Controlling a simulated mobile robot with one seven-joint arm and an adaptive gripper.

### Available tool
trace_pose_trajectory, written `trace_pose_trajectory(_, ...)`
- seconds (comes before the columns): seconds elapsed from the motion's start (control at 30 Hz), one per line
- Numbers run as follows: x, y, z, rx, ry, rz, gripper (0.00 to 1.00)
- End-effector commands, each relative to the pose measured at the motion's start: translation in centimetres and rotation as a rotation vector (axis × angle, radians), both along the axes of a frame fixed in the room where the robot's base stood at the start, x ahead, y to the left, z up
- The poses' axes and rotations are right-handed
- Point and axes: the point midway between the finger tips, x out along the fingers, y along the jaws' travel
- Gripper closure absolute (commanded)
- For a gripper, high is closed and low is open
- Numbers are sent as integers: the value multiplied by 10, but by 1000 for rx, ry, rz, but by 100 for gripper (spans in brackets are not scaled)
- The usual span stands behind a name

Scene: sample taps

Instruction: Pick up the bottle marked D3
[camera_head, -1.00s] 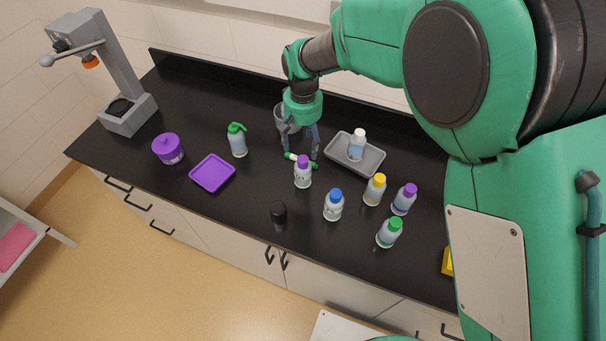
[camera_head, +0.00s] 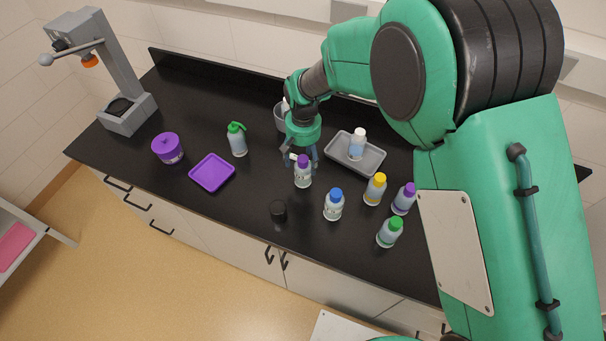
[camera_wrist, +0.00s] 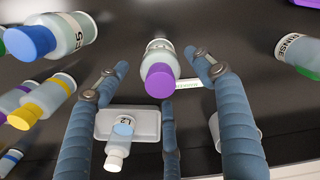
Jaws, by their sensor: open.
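No marking D3 is readable in either view. A bottle with a purple cap (camera_head: 303,171) stands upright on the black counter, just in front of my gripper (camera_head: 302,160). In the wrist view this bottle (camera_wrist: 160,68) shows between the fingertips of my open gripper (camera_wrist: 157,62), its label mostly out of sight. I cannot tell whether the fingers touch it. A second purple-capped bottle (camera_head: 403,199) stands at the right. Bottles with blue (camera_head: 334,205), yellow (camera_head: 375,189) and green (camera_head: 390,233) caps stand near it.
A grey tray (camera_head: 375,168) holds a white-capped bottle marked L2 (camera_wrist: 121,131). A grey cup (camera_head: 280,118) stands behind my gripper.

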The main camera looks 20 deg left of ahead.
Motion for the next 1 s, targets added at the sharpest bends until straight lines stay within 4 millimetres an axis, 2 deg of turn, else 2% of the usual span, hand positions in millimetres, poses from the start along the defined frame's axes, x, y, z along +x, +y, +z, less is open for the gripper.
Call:
trace_pose_trajectory(0.37,0,0,-4,-1,1,0,32)
trace_pose_trajectory(0.8,-1,0,-49,-1,1,0,32)
trace_pose_trajectory(1.0,0,1,-52,1,-1,0,32)
